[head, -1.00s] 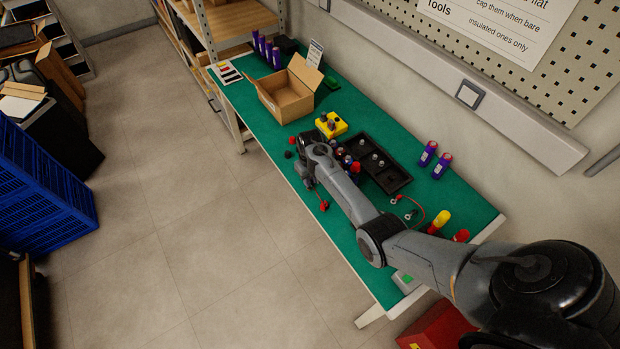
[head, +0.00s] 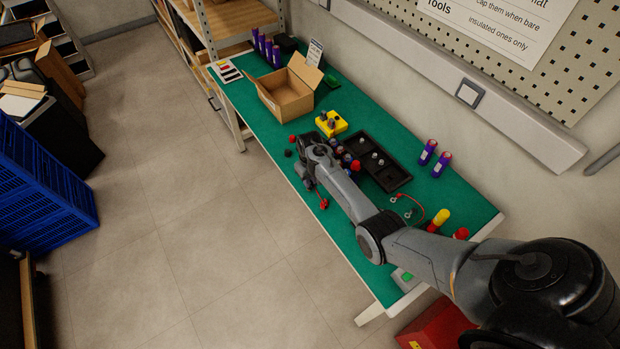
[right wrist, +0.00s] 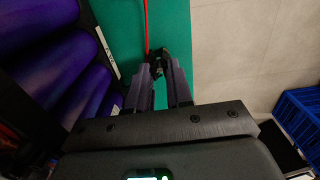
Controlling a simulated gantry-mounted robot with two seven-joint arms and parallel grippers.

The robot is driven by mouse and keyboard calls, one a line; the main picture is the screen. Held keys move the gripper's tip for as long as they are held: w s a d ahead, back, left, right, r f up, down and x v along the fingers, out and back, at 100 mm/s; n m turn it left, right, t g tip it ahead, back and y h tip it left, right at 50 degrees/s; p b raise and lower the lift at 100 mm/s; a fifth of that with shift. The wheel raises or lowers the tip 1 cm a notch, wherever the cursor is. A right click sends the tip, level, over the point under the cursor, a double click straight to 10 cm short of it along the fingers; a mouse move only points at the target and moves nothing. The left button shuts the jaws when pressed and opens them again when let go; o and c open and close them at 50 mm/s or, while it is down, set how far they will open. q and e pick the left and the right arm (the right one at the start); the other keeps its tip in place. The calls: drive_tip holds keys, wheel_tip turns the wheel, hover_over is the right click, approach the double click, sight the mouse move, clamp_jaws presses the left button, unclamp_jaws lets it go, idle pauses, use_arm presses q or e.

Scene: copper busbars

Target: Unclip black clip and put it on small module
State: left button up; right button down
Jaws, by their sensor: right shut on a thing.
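My right gripper (right wrist: 163,88) is shut on a small dark clip (right wrist: 156,62), gripped at its fingertips above the green mat. A red lead (right wrist: 146,25) runs up from about the clip. Large purple cells (right wrist: 62,68) lie close on the left in the right wrist view. In the head view my right arm reaches over the bench, and the gripper (head: 307,182) is mostly hidden by its own wrist. A small red piece (head: 323,204) shows beside it. I cannot tell which thing is the small module. My left gripper is not in view.
On the green bench (head: 245,105) are an open cardboard box (head: 287,97), a yellow block (head: 331,124) and a black tray (head: 394,180). Two purple cells (head: 428,152) stand at the back.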

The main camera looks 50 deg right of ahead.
drive_tip(key=shift+f, duration=0.2)
idle(0.5)
drive_tip(key=c, duration=0.9)
unclamp_jaws()
drive_tip(key=shift+c, duration=0.2)
drive_tip(key=shift+r, duration=0.1)
drive_tip(key=shift+r+p, duration=0.45)
drive_tip(key=shift+p, duration=0.25)
wheel_tip(320, 180, up, 5)
drive_tip(key=p, duration=0.5)
drive_tip(key=shift+p, duration=0.4)
